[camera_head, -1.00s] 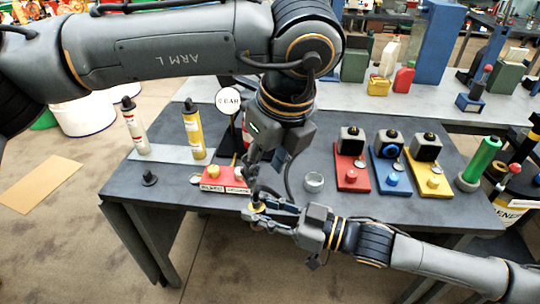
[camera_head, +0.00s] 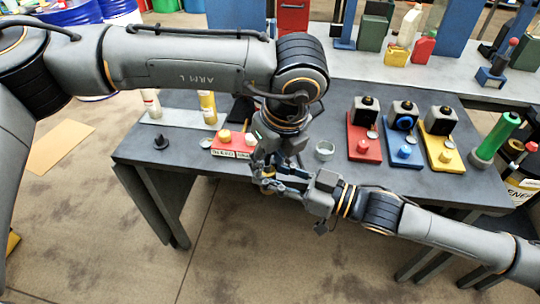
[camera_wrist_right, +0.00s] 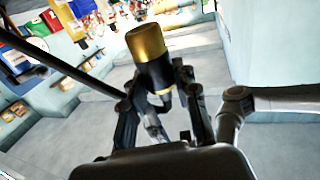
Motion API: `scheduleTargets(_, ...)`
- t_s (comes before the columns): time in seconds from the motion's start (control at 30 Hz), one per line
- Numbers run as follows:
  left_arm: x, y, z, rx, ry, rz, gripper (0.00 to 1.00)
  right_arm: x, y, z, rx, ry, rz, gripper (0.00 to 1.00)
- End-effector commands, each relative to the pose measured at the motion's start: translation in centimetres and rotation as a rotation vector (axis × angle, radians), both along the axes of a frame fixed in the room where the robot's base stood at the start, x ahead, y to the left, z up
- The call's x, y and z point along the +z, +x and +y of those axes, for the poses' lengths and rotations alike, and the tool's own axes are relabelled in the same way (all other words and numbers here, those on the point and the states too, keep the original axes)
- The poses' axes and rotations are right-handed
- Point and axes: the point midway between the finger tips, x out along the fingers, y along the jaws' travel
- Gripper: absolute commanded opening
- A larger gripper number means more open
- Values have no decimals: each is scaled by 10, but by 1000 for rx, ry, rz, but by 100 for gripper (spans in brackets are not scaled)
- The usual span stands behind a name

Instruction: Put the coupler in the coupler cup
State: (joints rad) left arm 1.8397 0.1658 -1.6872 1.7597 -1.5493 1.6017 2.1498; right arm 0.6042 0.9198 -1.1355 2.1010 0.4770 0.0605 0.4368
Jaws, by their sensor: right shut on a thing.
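The coupler is a gold and black cylinder (camera_wrist_right: 150,55) standing up from between the fingers of my right gripper (camera_wrist_right: 160,100) in the right wrist view. My right gripper is shut on it. In the head view my right gripper (camera_head: 268,177) is at the table's front edge. My left gripper (camera_head: 264,158) points down right beside it, and the arms overlap there, so its jaw opening is unclear. A small clear round cup (camera_head: 324,150), possibly the coupler cup, stands on the table just right of the grippers, apart from them.
A green cylinder (camera_head: 497,137) stands at the right.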

Motion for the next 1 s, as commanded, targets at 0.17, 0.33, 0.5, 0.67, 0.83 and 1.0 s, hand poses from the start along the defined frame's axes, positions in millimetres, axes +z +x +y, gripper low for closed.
scheduleTargets(0.17, 0, 0, 0, 0, 0, 0, 0, 1, 0, 0, 0, 0, -1, 0)
scheduleTargets(0.33, 1, 0, 0, 0, -1, -1, 0, 1, 0, 0, 1, 1, 0, 46)
scheduleTargets(0.5, 1, 0, 0, 0, 0, -1, 0, 0, 0, 0, 0, 1, 0, 56)
scheduleTargets(0.67, 1, 0, 0, 0, 0, -1, 0, 0, 0, 0, 0, 0, 0, 56)
scheduleTargets(0.83, 1, 0, 0, 0, 0, -1, 0, -1, -4, -11, -2, -2, 1, 56)
scheduleTargets(1.0, 1, 0, 0, 0, 0, -1, 0, -2, -19, -38, -3, -5, 3, 56)
